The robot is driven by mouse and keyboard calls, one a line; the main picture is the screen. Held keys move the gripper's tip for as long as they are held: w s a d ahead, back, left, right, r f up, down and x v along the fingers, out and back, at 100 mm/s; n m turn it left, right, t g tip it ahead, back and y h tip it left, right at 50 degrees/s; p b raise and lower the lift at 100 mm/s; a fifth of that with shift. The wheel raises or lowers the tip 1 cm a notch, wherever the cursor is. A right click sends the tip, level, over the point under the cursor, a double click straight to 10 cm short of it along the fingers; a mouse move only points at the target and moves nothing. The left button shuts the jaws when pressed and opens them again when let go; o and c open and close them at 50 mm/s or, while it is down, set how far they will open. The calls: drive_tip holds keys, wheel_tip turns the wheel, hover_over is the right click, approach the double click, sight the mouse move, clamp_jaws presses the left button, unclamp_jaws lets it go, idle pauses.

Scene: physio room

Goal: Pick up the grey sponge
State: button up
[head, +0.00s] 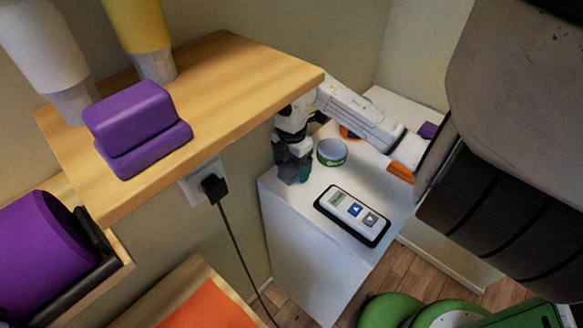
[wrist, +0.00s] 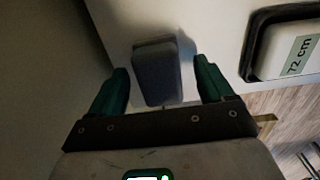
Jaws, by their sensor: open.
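The grey sponge (wrist: 157,75) is a dark grey block in the wrist view, at the edge of the white cabinet top (wrist: 200,20). My gripper (wrist: 162,78) is open, with one green finger on each side of the sponge and a visible gap at both sides. In the head view my gripper (head: 293,170) is low over the left corner of the white cabinet top (head: 310,200). There the sponge is largely hidden by the gripper, and I cannot clearly tell it from the fingers.
A green and white tape roll (head: 332,152) stands just right of my gripper. A handset (head: 353,214) with a display lies nearer the front. A wooden shelf (head: 225,75) with purple blocks (head: 140,128) juts out at left. A black plug (head: 213,187) and cable hang below it.

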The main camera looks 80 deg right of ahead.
sight(292, 164)
drive_tip(key=shift+f, duration=0.1)
drive_tip(key=c, duration=1.1)
wheel_tip(292, 164, up, 10)
drive_tip(key=shift+r+b, duration=0.1)
drive_tip(key=shift+b, duration=0.3)
drive_tip(key=o, duration=0.4)
drive_tip(key=c, duration=0.3)
